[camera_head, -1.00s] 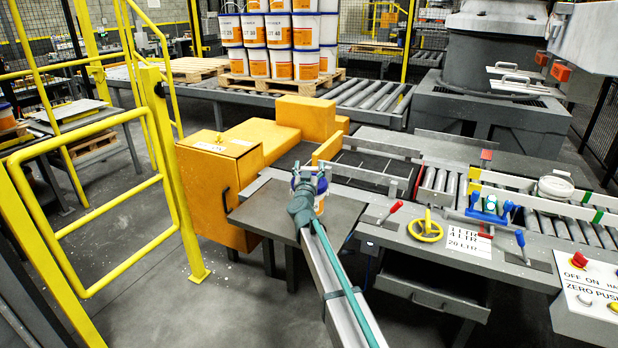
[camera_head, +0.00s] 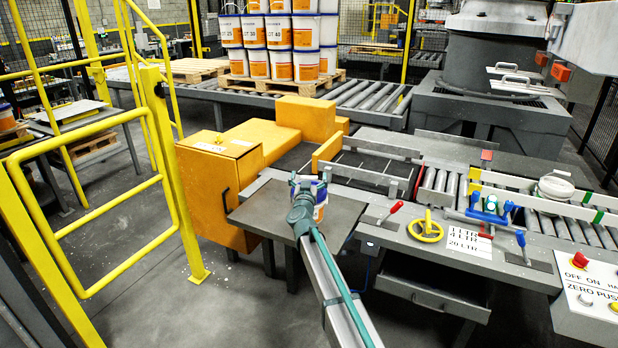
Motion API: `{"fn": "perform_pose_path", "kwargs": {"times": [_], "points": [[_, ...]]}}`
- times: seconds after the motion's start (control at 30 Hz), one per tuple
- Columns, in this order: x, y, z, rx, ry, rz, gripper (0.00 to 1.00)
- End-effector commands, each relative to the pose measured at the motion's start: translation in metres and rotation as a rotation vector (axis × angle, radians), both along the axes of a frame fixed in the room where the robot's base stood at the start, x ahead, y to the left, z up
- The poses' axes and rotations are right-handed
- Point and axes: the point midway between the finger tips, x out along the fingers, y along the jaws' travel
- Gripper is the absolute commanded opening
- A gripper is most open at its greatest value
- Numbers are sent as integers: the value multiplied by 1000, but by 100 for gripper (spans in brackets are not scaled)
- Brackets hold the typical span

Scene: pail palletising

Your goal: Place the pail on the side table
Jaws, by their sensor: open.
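The side table (camera_head: 260,217) is a small dark grey top joined to the front left of the conveyor bench. A small white pail with a blue rim and an orange band (camera_head: 320,199) is at the table top, largely hidden behind my gripper. My gripper (camera_head: 308,183) is at the pail, with its jaws open around or beside its upper part; I cannot tell whether they touch it. The pail looks upright, and its base is hidden by my arm.
A yellow cabinet (camera_head: 215,195) stands left of the table. The roller conveyor carries a white lidded pail (camera_head: 553,190) at the right. A yellow handwheel (camera_head: 428,228) and red and blue levers rise from the bench. Stacked pails (camera_head: 283,66) stand on a pallet behind.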

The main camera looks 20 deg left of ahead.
Motion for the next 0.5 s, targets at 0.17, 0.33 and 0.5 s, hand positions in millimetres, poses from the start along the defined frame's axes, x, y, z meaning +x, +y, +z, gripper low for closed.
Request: {"fn": "perform_pose_path", "kwargs": {"times": [0.17, 0.33, 0.5], "points": [[0, 0, 1, 0, 0, 0, 100], [-6, -2, 1, 0, 0, 0, 100], [-25, -8, -2, 1, 1, 1, 100]]}}
